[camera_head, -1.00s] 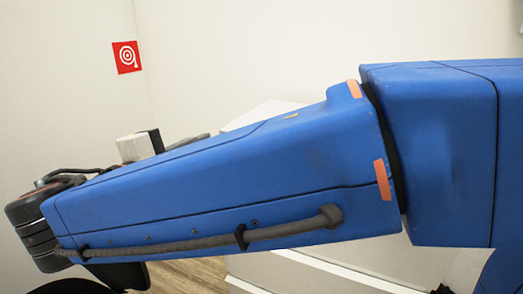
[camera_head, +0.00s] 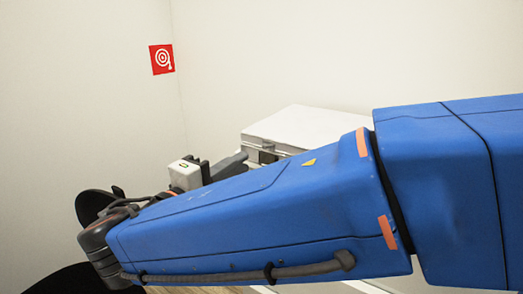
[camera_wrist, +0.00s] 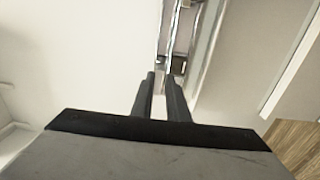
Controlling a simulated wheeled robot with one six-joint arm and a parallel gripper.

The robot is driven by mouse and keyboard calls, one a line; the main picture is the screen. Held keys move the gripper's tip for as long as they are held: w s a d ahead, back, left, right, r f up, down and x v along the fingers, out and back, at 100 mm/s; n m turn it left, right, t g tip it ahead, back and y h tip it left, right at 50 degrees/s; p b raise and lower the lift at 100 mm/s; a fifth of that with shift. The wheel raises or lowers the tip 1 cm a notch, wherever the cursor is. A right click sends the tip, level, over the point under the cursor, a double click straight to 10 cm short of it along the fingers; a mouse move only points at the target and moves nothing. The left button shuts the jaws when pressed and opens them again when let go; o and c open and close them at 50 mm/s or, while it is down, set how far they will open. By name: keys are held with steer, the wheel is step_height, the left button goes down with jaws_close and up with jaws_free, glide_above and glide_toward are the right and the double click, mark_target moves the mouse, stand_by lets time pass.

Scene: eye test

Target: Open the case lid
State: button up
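The case (camera_head: 309,125) is pale grey and boxy. In the camera_head view it stands beyond my arm, lid down, its lower part hidden. A darker latch or handle (camera_head: 265,153) shows on its front. My gripper (camera_head: 240,160) is to the left of that front; whether it touches is unclear. In the camera_wrist view my gripper (camera_wrist: 160,76) shows two dark fingers with a narrow gap and nothing seen between them. Metal edge strips of the case (camera_wrist: 206,40) run just beyond the tips, with a small dark fitting (camera_wrist: 180,68) close to them.
My blue arm covers much of the camera_head view and hides what lies below the case. A red sign (camera_head: 161,59) hangs on the pale wall. Wooden floor (camera_wrist: 300,148) shows at the lower right in the camera_wrist view.

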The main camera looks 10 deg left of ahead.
mark_target(265, 147)
steer(key=x, duration=0.9)
steer(key=shift+w, duration=0.1)
jaws_close()
stand_by(1.2)
